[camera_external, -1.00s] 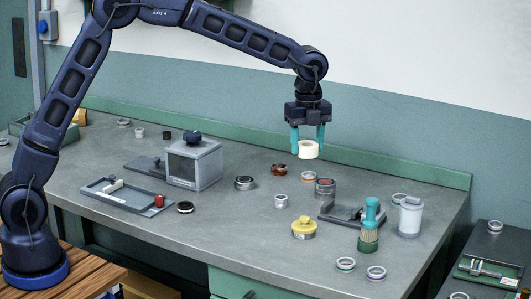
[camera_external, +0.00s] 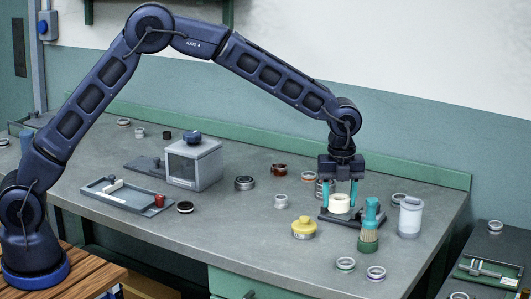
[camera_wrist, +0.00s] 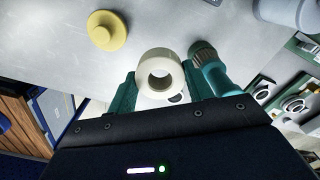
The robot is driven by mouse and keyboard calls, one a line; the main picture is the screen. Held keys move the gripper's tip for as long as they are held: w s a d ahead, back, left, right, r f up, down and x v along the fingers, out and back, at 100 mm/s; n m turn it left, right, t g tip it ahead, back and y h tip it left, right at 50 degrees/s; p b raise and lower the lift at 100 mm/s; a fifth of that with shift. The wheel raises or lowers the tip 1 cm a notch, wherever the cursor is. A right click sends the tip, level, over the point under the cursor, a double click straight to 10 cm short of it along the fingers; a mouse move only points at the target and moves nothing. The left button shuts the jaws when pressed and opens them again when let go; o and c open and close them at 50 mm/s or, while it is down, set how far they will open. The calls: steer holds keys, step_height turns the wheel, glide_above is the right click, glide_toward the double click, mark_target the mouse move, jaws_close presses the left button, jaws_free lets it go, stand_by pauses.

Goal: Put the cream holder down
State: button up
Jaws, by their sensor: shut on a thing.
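The cream holder (camera_external: 339,203) is a short cream ring with a hole through it. My gripper (camera_external: 340,196) is shut on it, one teal finger on each side. In the external view it is low over the dark grey fixture (camera_external: 330,216) on the bench; I cannot tell whether it touches. In the wrist view the cream holder (camera_wrist: 160,74) sits between the teal fingers (camera_wrist: 160,90), its hole facing the camera. Part of the fixture is hidden behind the holder and fingers.
A teal-handled brush (camera_external: 369,225) stands close to the right of my gripper. A yellow-lidded pot (camera_external: 304,228) is to the left, a white canister (camera_external: 410,217) to the right. Several small rings and a grey box (camera_external: 194,162) are on the bench. The front middle is clear.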

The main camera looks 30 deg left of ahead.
mark_target(337, 242)
step_height(337, 242, down, 10)
steer(key=shift+r, duration=0.1)
stand_by(0.4)
steer(key=o, duration=1)
step_height(337, 242, up, 12)
steer(key=shift+r, duration=0.1)
